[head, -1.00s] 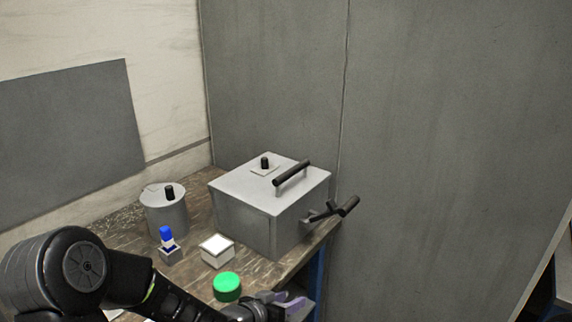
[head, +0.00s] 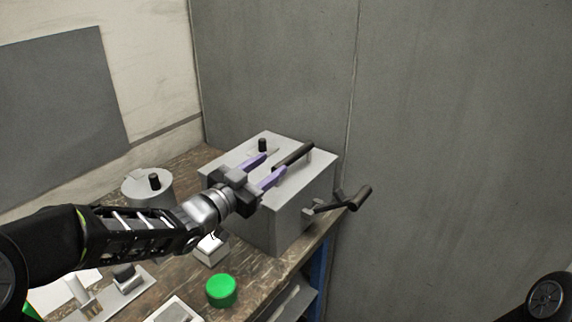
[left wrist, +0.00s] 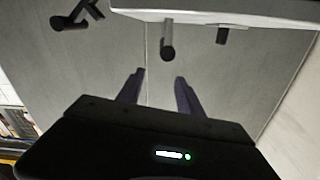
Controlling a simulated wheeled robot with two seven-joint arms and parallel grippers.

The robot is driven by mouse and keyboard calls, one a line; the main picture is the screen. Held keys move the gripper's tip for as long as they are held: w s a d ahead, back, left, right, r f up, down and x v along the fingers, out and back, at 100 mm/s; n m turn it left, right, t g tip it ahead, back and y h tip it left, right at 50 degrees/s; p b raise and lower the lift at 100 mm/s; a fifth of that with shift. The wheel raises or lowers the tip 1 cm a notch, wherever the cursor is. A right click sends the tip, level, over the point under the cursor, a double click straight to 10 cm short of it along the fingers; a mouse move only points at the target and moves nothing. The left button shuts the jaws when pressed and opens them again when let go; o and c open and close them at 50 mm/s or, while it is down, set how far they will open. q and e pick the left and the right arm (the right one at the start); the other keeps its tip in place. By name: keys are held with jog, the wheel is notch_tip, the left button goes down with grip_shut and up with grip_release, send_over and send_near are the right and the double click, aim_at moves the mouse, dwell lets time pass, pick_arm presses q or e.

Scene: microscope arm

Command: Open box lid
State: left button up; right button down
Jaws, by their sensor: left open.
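The grey box (head: 292,222) stands at the table's back right corner with its lid (head: 243,150) closed. A black bar handle (head: 293,156) and a small black knob (head: 262,145) are on the lid. My left gripper (head: 274,163) is open and empty. Its purple fingers are over the lid, pointing toward the bar handle, which is not between them. In the left wrist view the fingertips (left wrist: 160,74) are apart, with the bar handle end-on (left wrist: 168,52) just beyond them. The gripper hides part of the lid and front. My right gripper is out of view.
A black crank handle (head: 342,200) juts from the box's right side. A grey pot (head: 146,187) stands left of the box. A small white-topped box (head: 211,250) and a green round object (head: 221,291) are in front. The wall is close behind.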

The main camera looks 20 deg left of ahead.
aim_at(287, 162)
pick_arm(q)
jog(key=f, duration=0.1)
jog(key=w+f+b, duration=0.1)
jog(key=f+b, duration=0.1)
jog(key=f, duration=0.1)
jog(key=shift+w+a, duration=0.3)
jog(key=shift+r, duration=0.15)
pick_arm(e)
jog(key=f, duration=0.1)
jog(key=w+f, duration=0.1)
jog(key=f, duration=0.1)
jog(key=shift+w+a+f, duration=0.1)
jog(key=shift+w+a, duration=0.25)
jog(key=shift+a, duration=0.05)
pick_arm(q)
jog(key=shift+w+d, duration=0.15)
jog(key=shift+w, duration=0.1)
jog(key=p+x, duration=0.1)
jog(key=x, duration=0.6)
jog(key=shift+w, duration=0.1)
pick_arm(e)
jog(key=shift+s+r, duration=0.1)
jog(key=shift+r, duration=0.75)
pick_arm(q)
grip_shut()
